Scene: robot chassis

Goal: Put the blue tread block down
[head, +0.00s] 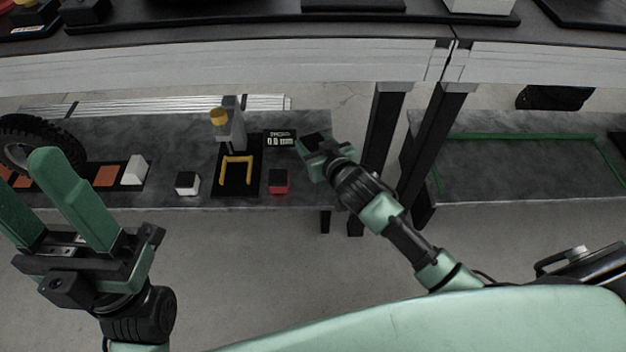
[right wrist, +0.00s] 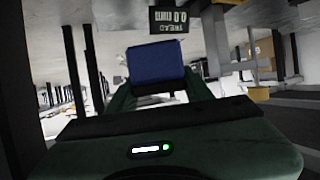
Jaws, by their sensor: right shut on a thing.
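The blue tread block (right wrist: 156,62) sits between the fingers of my right gripper in the right wrist view. My right gripper (head: 312,143) is shut on it above the back right part of the low grey bench (head: 200,203). In the head view the block looks dark and is mostly hidden by the gripper. I cannot tell whether it touches the bench. My left gripper (head: 30,188) is open and empty at the left, its two green fingers wide apart, nearer to me than the bench.
A gauge (head: 232,128) with a yellow knob stands left of a small display (head: 280,139). A yellow fork (head: 222,172) lies before it. A tyre (head: 45,135) is far left. Table legs (head: 383,135) stand right.

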